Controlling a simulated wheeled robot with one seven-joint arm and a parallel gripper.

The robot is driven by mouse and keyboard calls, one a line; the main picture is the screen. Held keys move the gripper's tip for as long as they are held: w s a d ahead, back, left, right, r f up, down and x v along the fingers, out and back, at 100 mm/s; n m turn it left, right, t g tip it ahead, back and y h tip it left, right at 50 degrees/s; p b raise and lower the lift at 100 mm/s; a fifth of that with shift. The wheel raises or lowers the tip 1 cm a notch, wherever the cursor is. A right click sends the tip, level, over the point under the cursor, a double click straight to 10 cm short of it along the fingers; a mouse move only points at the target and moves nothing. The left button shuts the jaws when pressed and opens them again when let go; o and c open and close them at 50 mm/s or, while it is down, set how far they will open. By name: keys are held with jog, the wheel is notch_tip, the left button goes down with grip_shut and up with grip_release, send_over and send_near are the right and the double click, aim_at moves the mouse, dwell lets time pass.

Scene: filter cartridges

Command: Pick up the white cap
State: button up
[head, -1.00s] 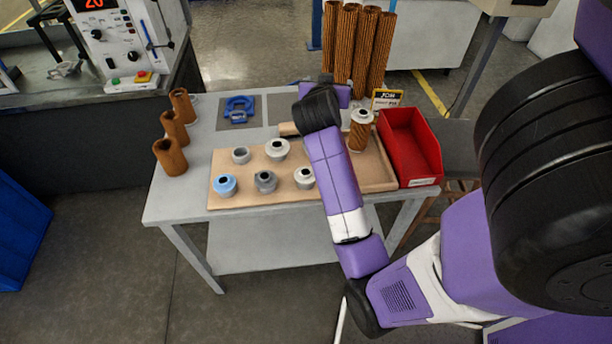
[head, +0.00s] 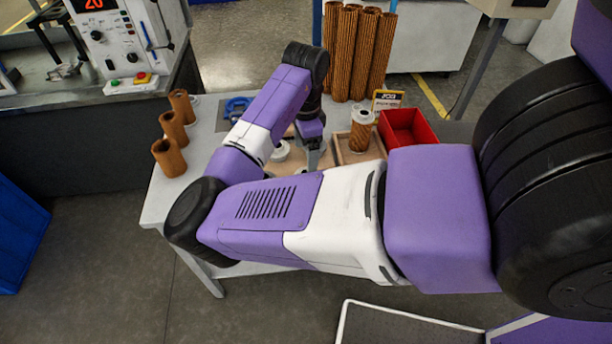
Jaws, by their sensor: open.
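A white cap (head: 281,153) with a dark centre is on the wooden board (head: 338,155), partly hidden behind my forearm. Another white cap (head: 363,115) sits on top of an upright brown cartridge (head: 361,136) to the right. My gripper (head: 315,158) points down over the board, between the white cap and the cartridge. It is open, and I see nothing held in it. Its fingertips are small and partly covered, so I cannot tell if they touch anything. The other caps on the board are hidden behind my arm.
Brown tubes (head: 172,129) stand on the left of the grey table (head: 153,212). A blue part (head: 236,106) lies at the back. A red bin (head: 408,125) stands right of the cartridge, and tall brown cartridges (head: 357,55) stand behind. My arm covers the table's front.

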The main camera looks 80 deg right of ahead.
aim_at(305, 170)
notch_tip(305, 170, down, 7)
jog(key=shift+a+r+p, duration=0.1)
jog(key=shift+a+p, duration=0.05)
jog(key=shift+p, duration=0.35)
jog(key=shift+c, duration=0.3)
jog(key=c, duration=1.4)
jog(key=shift+r, duration=0.1)
